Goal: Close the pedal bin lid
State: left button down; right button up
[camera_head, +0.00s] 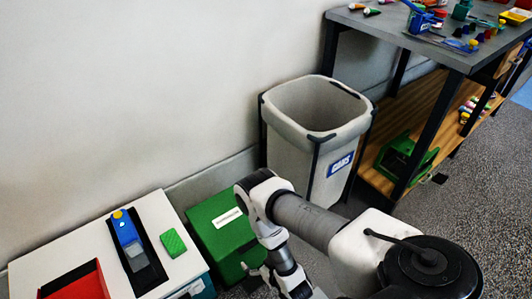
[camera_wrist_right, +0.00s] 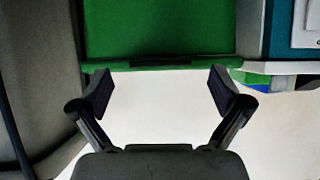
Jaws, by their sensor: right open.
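The pedal bin (camera_head: 208,213) is a green box on the floor between the white-topped cabinet and the grey bin, with a white label on it. My right arm hides part of it. In the right wrist view, a flat green surface of the bin (camera_wrist_right: 160,28) fills the top, with a straight green edge below it. I cannot tell how far the lid is raised. My right gripper (camera_wrist_right: 162,92) is open and empty, its fingertips just below that edge in the picture. In the head view it (camera_head: 256,271) is low beside the bin, partly hidden. My left gripper is not in view.
A tall grey bin (camera_head: 296,150) with a CANS label stands close on the right. A white-topped cabinet (camera_head: 80,250) with a red tray (camera_head: 85,284) and a green sponge (camera_head: 173,242) is on the left. A workbench (camera_head: 420,40) stands at the back right.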

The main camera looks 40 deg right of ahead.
jog(key=v, duration=0.7)
jog(key=shift+s+r, duration=0.2)
jog(key=shift+s, duration=0.1)
